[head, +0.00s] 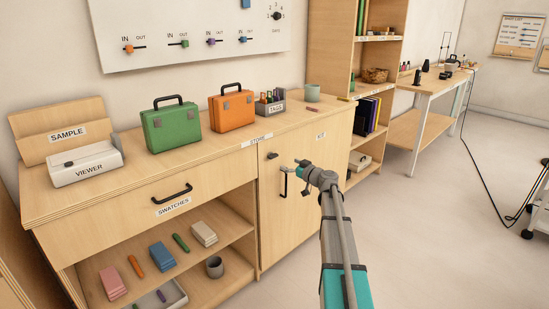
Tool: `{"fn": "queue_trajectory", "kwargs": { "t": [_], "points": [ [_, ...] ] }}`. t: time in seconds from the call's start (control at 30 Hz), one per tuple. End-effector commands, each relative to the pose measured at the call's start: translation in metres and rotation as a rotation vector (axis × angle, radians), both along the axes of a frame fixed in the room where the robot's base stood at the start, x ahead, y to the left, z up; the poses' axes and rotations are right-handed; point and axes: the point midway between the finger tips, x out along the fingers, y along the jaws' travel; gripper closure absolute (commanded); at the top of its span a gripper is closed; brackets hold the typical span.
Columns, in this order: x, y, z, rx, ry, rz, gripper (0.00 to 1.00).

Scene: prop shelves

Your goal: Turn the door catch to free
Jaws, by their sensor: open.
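The door catch (272,155) is a small dark turn piece near the top left corner of the pale wooden cabinet door (303,222) marked KIT. Its exact angle is too small to tell. A vertical bar handle (284,184) is on the door just below and right of the catch. My gripper (294,168) is in front of the door's upper part, right of the catch and apart from it in the picture. It is open, with nothing seen between its fingers. It overlaps the area by the handle, and I cannot tell whether they touch.
A drawer (155,190) marked SWATCHES has a black handle, with an open shelf of small items below. A green case (172,125), an orange case (232,110) and a viewer (86,163) stand on the countertop. The floor (430,240) to the right is clear.

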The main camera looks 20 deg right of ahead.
Motion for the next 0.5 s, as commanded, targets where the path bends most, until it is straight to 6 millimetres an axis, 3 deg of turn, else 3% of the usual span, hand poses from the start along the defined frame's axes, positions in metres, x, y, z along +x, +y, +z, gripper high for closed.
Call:
{"fn": "queue_trajectory", "kwargs": {
  "t": [0.5],
  "points": [
    [0.073,0.025,0.000,0.000,0.000,0.001,0.00]
  ]
}}
